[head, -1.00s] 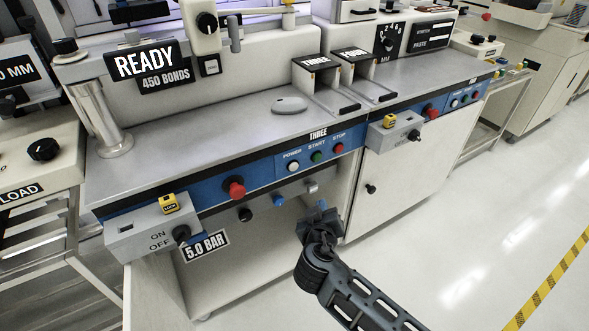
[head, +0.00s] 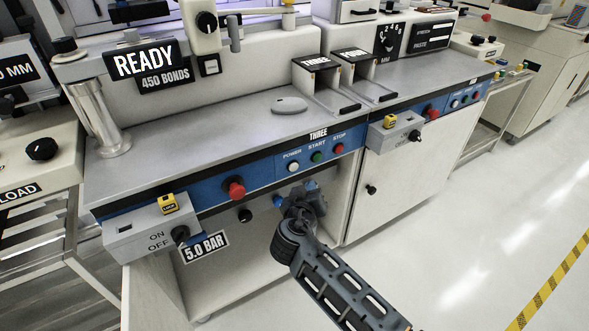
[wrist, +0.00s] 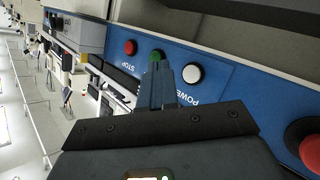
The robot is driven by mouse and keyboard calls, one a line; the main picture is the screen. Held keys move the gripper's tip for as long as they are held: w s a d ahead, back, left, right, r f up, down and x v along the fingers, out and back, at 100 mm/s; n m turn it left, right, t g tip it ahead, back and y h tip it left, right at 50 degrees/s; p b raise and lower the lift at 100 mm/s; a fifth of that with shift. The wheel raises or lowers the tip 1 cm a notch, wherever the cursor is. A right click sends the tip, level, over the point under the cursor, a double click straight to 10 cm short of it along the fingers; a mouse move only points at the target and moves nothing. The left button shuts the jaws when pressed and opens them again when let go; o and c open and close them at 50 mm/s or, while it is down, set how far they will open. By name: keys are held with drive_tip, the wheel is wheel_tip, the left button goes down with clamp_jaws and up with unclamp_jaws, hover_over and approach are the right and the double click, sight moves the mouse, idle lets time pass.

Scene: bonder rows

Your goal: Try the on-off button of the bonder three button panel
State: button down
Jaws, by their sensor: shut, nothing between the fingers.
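The three-button panel (head: 305,154) is a blue strip on the front of the bonder marked THREE. Its white POWER button (head: 293,167) is at the left, the green START button (head: 317,157) in the middle and the red STOP button (head: 339,148) at the right. My gripper (head: 311,186) is shut and empty, just below the panel in the head view. In the wrist view the closed fingers (wrist: 158,72) point at the panel, close beside the white button (wrist: 192,73) and overlapping the lower edge of the green one (wrist: 157,55). I cannot tell whether they touch.
A red mushroom button (head: 236,188) sits left of the panel, also in the wrist view (wrist: 308,146). A grey ON/OFF switch box (head: 150,230) with a yellow lock tag juts out at left. A similar box (head: 395,130) juts out at right. Open floor lies at right.

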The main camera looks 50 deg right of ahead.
sight(294, 167)
drive_tip(key=shift+w+d+b, duration=0.2)
drive_tip(key=shift+w+b, duration=0.1)
drive_tip(key=shift+w, duration=0.5)
drive_tip(key=shift+w+d+b, duration=0.25)
drive_tip(key=shift+w+b, duration=0.1)
drive_tip(key=shift+w, duration=0.4)
drive_tip(key=shift+w+d+b, duration=0.2)
drive_tip(key=shift+w+b, duration=0.1)
drive_tip(key=shift+w, duration=0.5)
drive_tip(key=shift+w, duration=0.15)
drive_tip(key=shift+w+d+b, duration=0.1)
drive_tip(key=shift+w+b, duration=0.15)
drive_tip(key=shift+b, duration=0.15)
drive_tip(key=shift+w+d+b, duration=0.15)
drive_tip(key=shift+w+b, duration=0.2)
drive_tip(key=shift+w, duration=0.05)
idle(0.7)
drive_tip(key=shift+s, duration=0.2)
drive_tip(key=shift+s+a, duration=0.25)
drive_tip(key=shift+s, duration=0.35)
